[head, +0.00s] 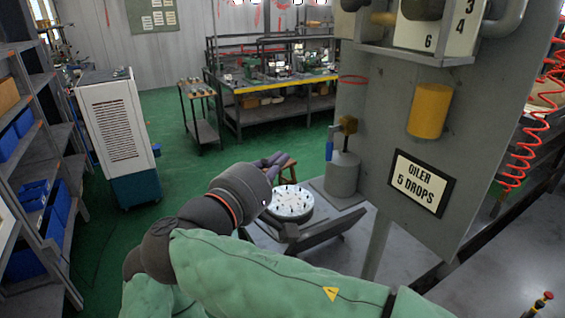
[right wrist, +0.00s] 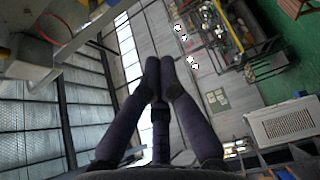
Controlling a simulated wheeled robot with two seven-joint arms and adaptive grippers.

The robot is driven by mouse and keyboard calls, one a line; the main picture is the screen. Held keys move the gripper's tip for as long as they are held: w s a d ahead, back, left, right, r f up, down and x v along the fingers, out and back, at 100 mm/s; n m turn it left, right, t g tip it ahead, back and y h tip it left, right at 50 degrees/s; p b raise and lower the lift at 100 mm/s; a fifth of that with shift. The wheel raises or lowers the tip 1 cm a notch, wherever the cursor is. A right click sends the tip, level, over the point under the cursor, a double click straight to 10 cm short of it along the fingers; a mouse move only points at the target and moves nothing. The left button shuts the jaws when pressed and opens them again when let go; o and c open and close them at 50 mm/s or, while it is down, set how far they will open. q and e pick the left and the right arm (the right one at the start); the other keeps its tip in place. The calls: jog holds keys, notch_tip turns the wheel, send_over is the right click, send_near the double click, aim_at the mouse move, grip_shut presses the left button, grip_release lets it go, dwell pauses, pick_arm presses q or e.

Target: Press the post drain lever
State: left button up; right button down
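A small blue lever (head: 329,150) hangs beside a brass valve (head: 348,124) on top of a grey canister (head: 342,175), next to the grey post panel (head: 385,130). My right gripper (head: 280,161) is left of the lever and apart from it, its purple fingers pointing up and right. In the right wrist view the fingertips (right wrist: 160,66) meet with nothing between them. The lever cannot be made out in that view. My left gripper is not in view.
A round white dial plate (head: 290,202) with small pegs lies below my right gripper. A sign reading OILER 5 DROPS (head: 423,183) and a yellow cylinder (head: 430,110) are on the panel. A red ring (head: 353,79) sticks out from its left edge. Green floor lies open at left.

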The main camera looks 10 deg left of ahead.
jog(key=w+d, duration=0.4)
jog(key=d, duration=0.2)
jog(key=shift+w, duration=0.25)
dwell(0.4)
jog(key=shift+s+d+n+g+p, duration=0.1)
jog(key=shift+s+n+g+p, duration=0.15)
jog(key=shift+p, duration=0.2)
jog(key=shift+n+p, duration=0.25)
jog(key=shift+p, duration=0.1)
jog(key=p, duration=0.1)
jog(key=n+g+p, duration=0.1)
jog(key=p, duration=0.1)
jog(key=shift+s+d+f+n+g, duration=0.15)
jog(key=shift+s+d+n+g, duration=0.1)
jog(key=shift+s+n, duration=0.05)
